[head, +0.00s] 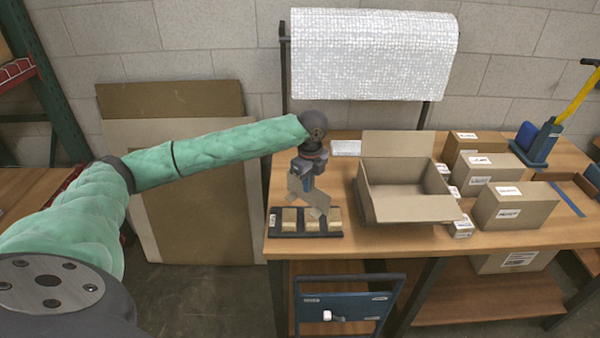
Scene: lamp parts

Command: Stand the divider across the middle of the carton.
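The open cardboard carton (410,208) stands on the workbench, its flaps spread out and its inside looking empty. My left gripper (305,178) is over the bench to the left of the carton. It appears shut on the divider (318,199), a flat grey-brown piece that hangs tilted below it. The fingertips are small and partly hidden by the divider. The divider is in front of a dark tray (306,234) with several tan blocks; whether it touches them I cannot tell. My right gripper is not in view.
Closed boxes (514,207) and small white-labelled packs (461,228) stand close to the carton's right. A white label pack (346,148) lies behind. A bubble-wrap roll (373,55) hangs above the bench.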

